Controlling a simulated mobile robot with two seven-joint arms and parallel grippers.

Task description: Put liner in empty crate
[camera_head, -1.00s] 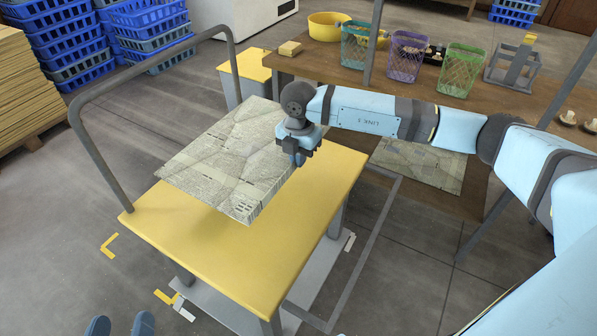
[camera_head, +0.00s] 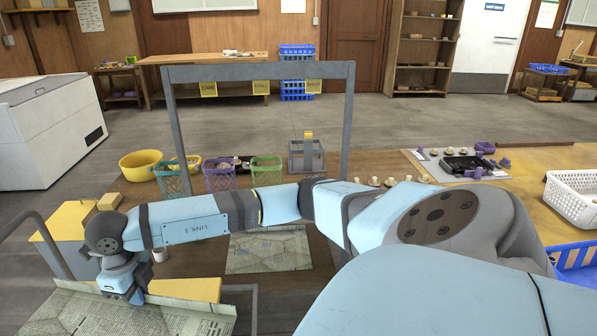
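A printed, newspaper-like paper (camera_head: 185,318), looking like a thick sheet or stack, lies at the bottom left over the yellow cart. Another flat printed sheet (camera_head: 268,250) lies on the brown table. My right arm reaches across the view to the left. Its gripper (camera_head: 124,294) points down at the far edge of the paper on the cart. I cannot tell whether its fingers are shut on a sheet. A blue crate (camera_head: 575,258) is cut off at the right edge, and its inside is mostly hidden. My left gripper is out of view.
A white basket (camera_head: 583,205) stands on the table at right. Teal (camera_head: 172,180), purple (camera_head: 219,177) and green (camera_head: 266,173) baskets stand behind my arm. A yellow bowl (camera_head: 140,165) is at left. Mushrooms and a black tray (camera_head: 463,165) occupy the right half.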

